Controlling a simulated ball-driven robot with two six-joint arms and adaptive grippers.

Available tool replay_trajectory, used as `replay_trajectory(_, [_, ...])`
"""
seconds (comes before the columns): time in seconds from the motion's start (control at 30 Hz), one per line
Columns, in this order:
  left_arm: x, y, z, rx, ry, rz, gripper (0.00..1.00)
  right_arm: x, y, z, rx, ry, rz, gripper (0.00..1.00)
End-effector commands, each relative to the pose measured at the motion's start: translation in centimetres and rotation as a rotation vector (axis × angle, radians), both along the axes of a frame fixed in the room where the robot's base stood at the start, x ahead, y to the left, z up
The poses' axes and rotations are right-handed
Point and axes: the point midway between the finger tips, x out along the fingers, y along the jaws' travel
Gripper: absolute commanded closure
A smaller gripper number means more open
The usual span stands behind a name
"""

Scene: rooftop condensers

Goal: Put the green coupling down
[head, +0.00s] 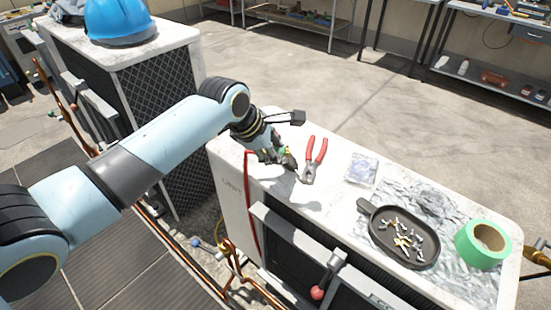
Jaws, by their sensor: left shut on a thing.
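My left gripper (287,163) is low over the left part of the white condenser top (330,200), pointing down. It is shut on the green coupling (283,151), of which only a small green patch shows between the fingers. The fingers hide the rest. I cannot tell whether the coupling touches the condenser top. My right gripper is not in view.
Red-handled pliers (316,152) lie just right of the gripper. Farther right are a clear packet (361,169), a dark tray (377,236) with small fittings and a green tape roll (483,243). A blue hard hat (121,20) sits on another condenser.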

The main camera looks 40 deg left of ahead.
Motion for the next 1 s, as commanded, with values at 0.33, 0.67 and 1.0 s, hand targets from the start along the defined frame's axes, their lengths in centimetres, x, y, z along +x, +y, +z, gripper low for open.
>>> replay_trajectory(0.33, [0.0,-0.1,-2.9,0.001,0.0,-0.001,1.0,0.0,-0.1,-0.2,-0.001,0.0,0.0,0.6])
replay_trajectory(0.67, [0.0,-0.1,-3.5,0.001,0.0,-0.001,1.0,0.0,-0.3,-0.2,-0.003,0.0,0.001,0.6])
replay_trajectory(1.0, [0.0,-0.1,-3.6,0.001,0.001,-0.001,0.51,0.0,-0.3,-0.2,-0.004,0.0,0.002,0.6])
